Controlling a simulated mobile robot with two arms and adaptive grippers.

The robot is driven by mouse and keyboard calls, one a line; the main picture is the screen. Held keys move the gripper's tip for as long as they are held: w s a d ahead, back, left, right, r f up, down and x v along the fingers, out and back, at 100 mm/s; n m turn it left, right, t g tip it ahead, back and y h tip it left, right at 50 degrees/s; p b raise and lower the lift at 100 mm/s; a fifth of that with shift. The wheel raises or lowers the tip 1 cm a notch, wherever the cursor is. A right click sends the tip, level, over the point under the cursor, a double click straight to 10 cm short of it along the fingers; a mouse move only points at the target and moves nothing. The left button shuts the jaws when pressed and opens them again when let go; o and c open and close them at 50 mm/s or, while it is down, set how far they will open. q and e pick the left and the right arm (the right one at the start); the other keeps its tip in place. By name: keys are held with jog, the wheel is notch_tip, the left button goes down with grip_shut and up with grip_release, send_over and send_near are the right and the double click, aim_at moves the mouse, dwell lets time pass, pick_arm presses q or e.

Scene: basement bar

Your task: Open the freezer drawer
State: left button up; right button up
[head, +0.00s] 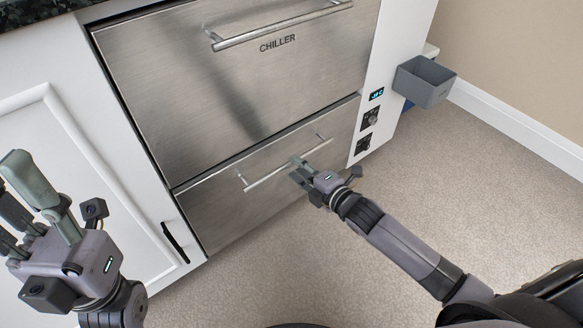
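The lower steel drawer (225,208), under the one marked CHILLER, has a horizontal bar handle (262,180). Its front looks flush or nearly flush with the cabinet. No label shows on it; part of its front is hidden by my gripper. My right gripper (298,170) is at the middle of this handle, with its fingers at the bar. Whether they are closed on it is too small to tell. My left gripper (14,183) is at the lower left, fingers spread and empty, well away from the drawer.
The chiller drawer (190,90) above is shut, with its own bar handle (285,26). A small display (376,94) and dark knobs (369,119) sit on the right panel. A grey bin (424,82) sticks out at the right. The carpet (255,275) before the drawer is clear.

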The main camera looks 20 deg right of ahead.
aim_at(291, 163)
jog(key=shift+b+x, duration=0.5)
jog(key=shift+x, duration=1.3)
jog(key=shift+c, duration=0.3)
grip_shut()
